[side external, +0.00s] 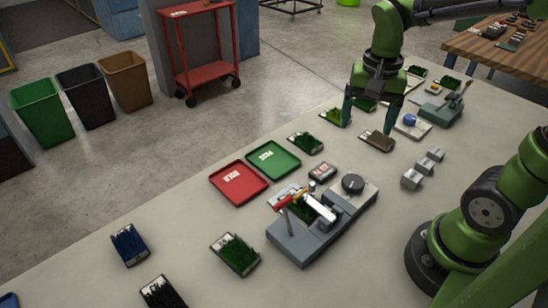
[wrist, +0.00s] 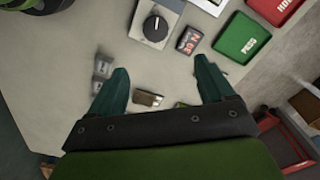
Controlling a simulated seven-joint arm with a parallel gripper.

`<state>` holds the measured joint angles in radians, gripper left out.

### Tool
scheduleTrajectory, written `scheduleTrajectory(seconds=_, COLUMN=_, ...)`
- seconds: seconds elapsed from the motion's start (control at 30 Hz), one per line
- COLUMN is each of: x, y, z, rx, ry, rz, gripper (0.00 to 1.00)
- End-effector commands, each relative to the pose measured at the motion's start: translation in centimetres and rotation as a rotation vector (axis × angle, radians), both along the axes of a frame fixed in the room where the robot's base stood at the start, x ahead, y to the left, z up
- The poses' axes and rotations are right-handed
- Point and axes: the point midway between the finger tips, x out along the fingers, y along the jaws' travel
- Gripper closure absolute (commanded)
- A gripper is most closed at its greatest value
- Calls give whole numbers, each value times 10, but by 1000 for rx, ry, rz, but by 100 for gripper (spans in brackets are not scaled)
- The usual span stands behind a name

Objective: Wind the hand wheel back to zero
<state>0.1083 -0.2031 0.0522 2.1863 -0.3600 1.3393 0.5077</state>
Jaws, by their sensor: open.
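A dark round hand wheel (side external: 352,184) sits on a pale plate at the back right end of the grey test fixture (side external: 300,245). In the wrist view the wheel (wrist: 156,27) is at the top, with a pale line on its top face. A green turf piece and a red-tipped arm are on the fixture's front part. My gripper (side external: 368,118) is open and points down behind the fixture, apart from the wheel, near a brownish turf sample (side external: 377,141). In the wrist view my gripper (wrist: 161,70) has nothing between its fingers but distant table items. I cannot read the wheel's scale.
A red tray (side external: 257,195) and a green tray (side external: 291,168) lie left of the fixture. A small dark display (side external: 322,171) stands beside it. Grey blocks (side external: 411,179) are to the right. A blue knob (side external: 410,119) on a white plate is near my gripper. Several turf samples lie around.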

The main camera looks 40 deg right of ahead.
Motion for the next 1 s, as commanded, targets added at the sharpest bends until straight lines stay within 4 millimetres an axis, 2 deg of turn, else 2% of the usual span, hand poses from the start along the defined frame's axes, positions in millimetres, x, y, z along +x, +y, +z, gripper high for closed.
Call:
scheduleTrajectory(seconds=0.1, x=-5, y=-1, z=2, rx=-6, ry=25, rz=-89, gripper=19)
scheduleTrajectory(seconds=0.27, x=-6, y=0, z=-14, rx=-3, ry=31, rz=-101, gripper=19)
scheduleTrajectory(seconds=0.8, x=-7, y=0, z=-128, rx=-2, ry=33, rz=-99, gripper=19)
scheduleTrajectory(seconds=1.0, x=-6, y=0, z=-155, rx=-2, ry=29, rz=-99, gripper=19)
